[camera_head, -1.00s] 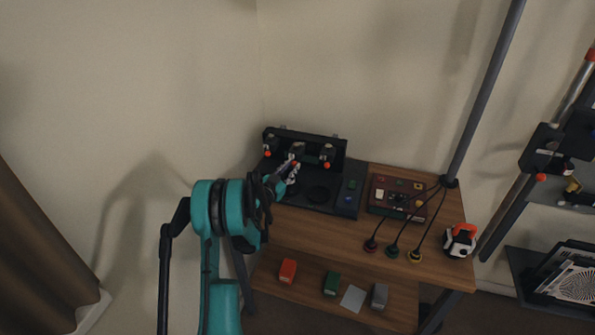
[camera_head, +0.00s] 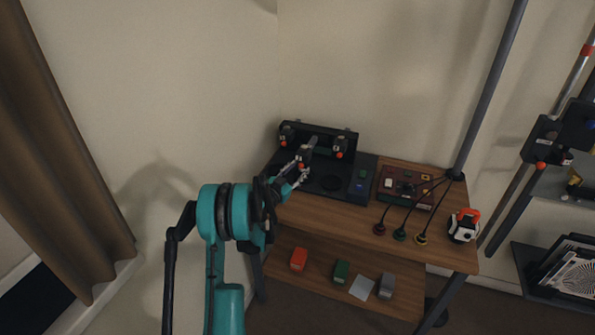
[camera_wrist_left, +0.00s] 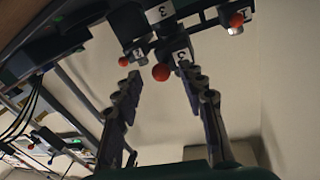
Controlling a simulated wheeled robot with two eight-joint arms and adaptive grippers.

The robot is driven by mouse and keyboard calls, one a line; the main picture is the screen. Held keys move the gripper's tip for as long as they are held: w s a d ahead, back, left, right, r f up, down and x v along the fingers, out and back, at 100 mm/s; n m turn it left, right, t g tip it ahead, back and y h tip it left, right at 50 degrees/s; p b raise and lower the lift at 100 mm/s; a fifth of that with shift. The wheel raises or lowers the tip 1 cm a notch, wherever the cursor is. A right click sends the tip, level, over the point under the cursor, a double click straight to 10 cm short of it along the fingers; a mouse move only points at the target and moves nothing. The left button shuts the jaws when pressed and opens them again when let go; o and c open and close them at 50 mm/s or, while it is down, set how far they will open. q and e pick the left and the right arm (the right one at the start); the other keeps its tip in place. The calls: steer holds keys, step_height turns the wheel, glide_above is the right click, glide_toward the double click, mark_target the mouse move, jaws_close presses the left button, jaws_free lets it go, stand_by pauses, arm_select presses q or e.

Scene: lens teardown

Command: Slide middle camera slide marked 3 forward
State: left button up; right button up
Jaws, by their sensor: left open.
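The middle camera slide (camera_head: 304,158) stands out toward me from the black rack (camera_head: 272,163), with a grey rail (camera_head: 313,143) showing behind it. My left gripper (camera_head: 298,178) is just in front of this slide. Its two fingers (camera_wrist_left: 165,82) are spread apart, with the knob in line between their tips; I cannot tell whether they touch. The left slide (camera_head: 287,133) and right slide (camera_head: 341,147) sit farther back. My right gripper is out of view.
A dark red box (camera_head: 405,188) with cables to round plugs (camera_head: 400,235) lies right of the rack. A white and orange device (camera_head: 463,226) is at the table's right edge. Small blocks lie on the lower shelf (camera_head: 320,285).

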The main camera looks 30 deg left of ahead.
arm_select(q)
steer(key=s, duration=1.2)
steer(key=shift+d, duration=0.2)
steer(key=d+r+n+g+y, duration=0.1)
steer(key=d+r+n+y, duration=0.2)
steer(key=r, duration=0.6)
steer(key=d+r+n+y, duration=0.2)
steer(key=d+r+y, duration=0.15)
steer(key=r, duration=0.45)
steer(key=s+d+f+m+g+h, duration=0.1)
steer(key=s+d+f+g+h, duration=0.2)
steer(key=s+d, duration=0.9)
steer(key=s+d+f+m+g+h, duration=0.2)
steer(key=s+d+f+g+h, duration=0.2)
steer(key=s+d+f+g, duration=0.3)
steer(key=s+d+f, duration=0.3)
steer(key=s+d, duration=0.3)
steer(key=shift+d, duration=0.35)
